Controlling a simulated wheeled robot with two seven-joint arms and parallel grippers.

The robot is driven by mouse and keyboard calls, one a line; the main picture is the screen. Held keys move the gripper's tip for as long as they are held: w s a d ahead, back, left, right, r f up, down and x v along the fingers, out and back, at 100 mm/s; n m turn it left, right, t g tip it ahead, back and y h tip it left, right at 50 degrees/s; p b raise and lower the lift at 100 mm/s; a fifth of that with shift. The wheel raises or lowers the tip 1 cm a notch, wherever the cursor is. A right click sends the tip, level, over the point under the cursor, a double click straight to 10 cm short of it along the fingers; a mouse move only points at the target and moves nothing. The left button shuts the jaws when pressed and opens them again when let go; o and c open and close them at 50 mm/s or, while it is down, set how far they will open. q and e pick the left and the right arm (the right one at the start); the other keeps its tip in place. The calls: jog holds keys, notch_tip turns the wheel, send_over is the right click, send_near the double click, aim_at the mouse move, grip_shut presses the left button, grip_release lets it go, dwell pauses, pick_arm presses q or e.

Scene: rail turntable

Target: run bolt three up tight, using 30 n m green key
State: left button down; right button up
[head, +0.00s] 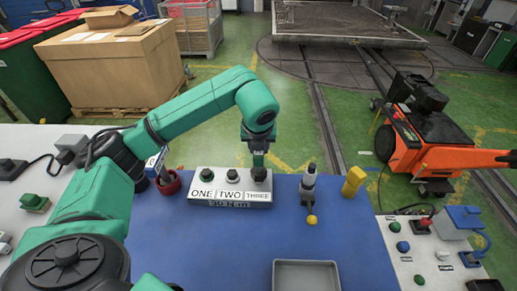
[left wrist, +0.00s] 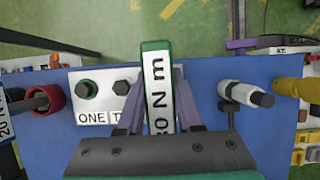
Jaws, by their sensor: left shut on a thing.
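The bolt block (head: 230,200) stands on the blue mat with plates ONE, TWO and THREE. Bolt one (left wrist: 88,88) has a green ring around it; bolt two (left wrist: 124,87) is a bare dark hex head. My left gripper (head: 258,155) points down over the THREE place. In the left wrist view my left gripper (left wrist: 158,115) is shut on the green key (left wrist: 157,65), whose white label reads "0 N m" with its first digit partly hidden. The key and gripper hide bolt three, so I cannot tell how the key sits on it. My right gripper is not in view.
A red cup (head: 169,185) stands left of the block, beside a blue-and-white labelled key (head: 154,165). To the right are a grey-white tool (head: 309,182) with a yellow ball and a yellow object (head: 353,180). A grey tray (head: 307,264) lies in front. The mat between is clear.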

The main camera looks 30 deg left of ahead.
pick_arm(q)
jog(key=shift+d+f+m+h+b, duration=0.15)
jog(key=shift+m+h+b, duration=0.55)
jog(key=shift+m, duration=0.7)
jog(key=shift+w+m+t, duration=0.1)
jog(key=shift+m+t, duration=0.2)
jog(key=shift+m, duration=0.2)
jog(key=shift+r, duration=0.2)
jog(key=shift+d, duration=0.1)
jog(key=shift+f+m+h+b, duration=0.15)
jog(key=shift+m+h+b, duration=0.25)
jog(key=shift+m+b, duration=0.4)
jog(key=shift+d+m+h, duration=0.15)
jog(key=shift+m+h, duration=0.25)
jog(key=shift+m, duration=0.6)
jog(key=shift+d+m+h, duration=0.1)
jog(key=shift+m+h, duration=0.2)
jog(key=shift+m, duration=0.5)
